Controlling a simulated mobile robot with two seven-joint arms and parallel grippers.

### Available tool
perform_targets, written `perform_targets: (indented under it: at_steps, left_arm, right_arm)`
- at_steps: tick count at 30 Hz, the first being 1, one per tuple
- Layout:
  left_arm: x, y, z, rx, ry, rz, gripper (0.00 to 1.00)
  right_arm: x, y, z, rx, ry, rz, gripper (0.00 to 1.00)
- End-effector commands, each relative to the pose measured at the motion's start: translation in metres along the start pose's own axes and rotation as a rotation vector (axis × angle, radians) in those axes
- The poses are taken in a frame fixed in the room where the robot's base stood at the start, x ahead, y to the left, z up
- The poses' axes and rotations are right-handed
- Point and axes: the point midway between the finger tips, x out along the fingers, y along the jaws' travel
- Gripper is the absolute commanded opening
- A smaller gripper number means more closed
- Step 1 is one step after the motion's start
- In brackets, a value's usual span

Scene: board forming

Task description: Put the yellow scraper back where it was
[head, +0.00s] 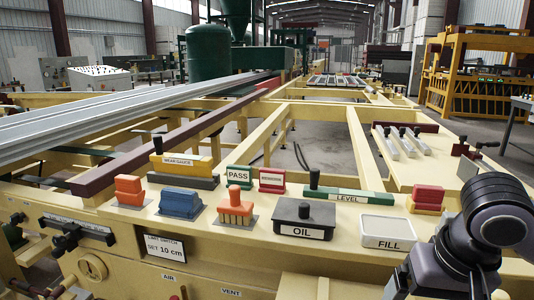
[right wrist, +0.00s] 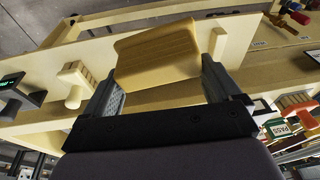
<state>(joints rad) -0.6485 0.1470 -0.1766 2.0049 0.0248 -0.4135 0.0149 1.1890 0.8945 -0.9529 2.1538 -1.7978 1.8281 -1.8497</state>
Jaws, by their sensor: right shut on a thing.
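My right gripper (right wrist: 163,88) is shut on a tan-yellow block with a wood-like grain, which I take as the yellow scraper (right wrist: 158,52). In the right wrist view the block sits between the two fingers, tilted, with its far edge beyond the fingertips. Its underside is hidden. In the head view my right arm comes in at the lower right, but the fingers and the held scraper cannot be made out there. My left gripper is in neither view.
The cream bench holds an orange block (head: 130,190), a blue block (head: 180,203), an orange brush (head: 236,207), a black OIL box (head: 304,218), a white FILL box (head: 388,231), a green level (head: 348,195) and a red block (head: 427,198). Bare bench shows between some of them.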

Motion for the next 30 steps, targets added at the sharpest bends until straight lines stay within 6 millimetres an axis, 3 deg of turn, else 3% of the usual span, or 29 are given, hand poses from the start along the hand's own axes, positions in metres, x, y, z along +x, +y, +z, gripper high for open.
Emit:
perform_targets:
  at_steps: [1,6,15,30]
  left_arm:
    - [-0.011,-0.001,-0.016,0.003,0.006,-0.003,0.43]
    - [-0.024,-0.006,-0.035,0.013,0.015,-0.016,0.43]
    - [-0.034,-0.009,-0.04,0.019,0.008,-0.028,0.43]
    - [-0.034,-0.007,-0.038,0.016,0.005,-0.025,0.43]
  right_arm:
    - [-0.005,-0.003,-0.004,-0.019,-0.01,-0.004,0.52]
    - [0.008,-0.01,-0.012,-0.093,-0.014,-0.02,0.52]
    - [0.026,-0.014,-0.015,-0.175,-0.009,-0.03,0.52]
    - [0.036,-0.013,-0.012,-0.177,-0.009,-0.03,0.52]
